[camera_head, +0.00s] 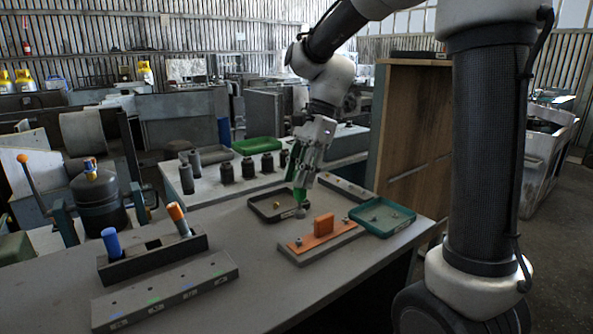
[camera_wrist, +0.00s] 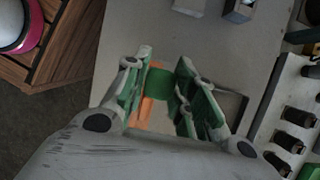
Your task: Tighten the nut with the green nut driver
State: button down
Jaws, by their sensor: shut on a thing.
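My gripper (camera_head: 302,180) is shut on the green nut driver (camera_head: 300,195) and holds it roughly upright, its dark tip pointing down. The wrist view shows the green handle (camera_wrist: 160,83) between the fingers (camera_wrist: 164,75). The driver's tip appears near the right corner of a dark tray, behind an orange part (camera_head: 322,227) on a grey base (camera_head: 306,254). Small metal fasteners (camera_head: 298,242) show on the orange part's two ends. I cannot tell whether the tip touches anything. In the wrist view, the driver and fingers partly hide the orange part (camera_wrist: 148,108).
The dark tray (camera_head: 252,207) holds a small brass piece. A green tray (camera_head: 384,234) with small metal pieces lies right. A dark rack (camera_head: 158,260) holds blue and orange drivers, behind a labelled grey strip (camera_head: 166,298). Several black cylinders stand behind.

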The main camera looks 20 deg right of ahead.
aim_at(299, 198)
jog(key=shift+a+f, duration=0.1)
jog(key=shift+f, duration=2.8)
jog(key=shift+f, duration=0.1)
jog(key=shift+f, duration=0.15)
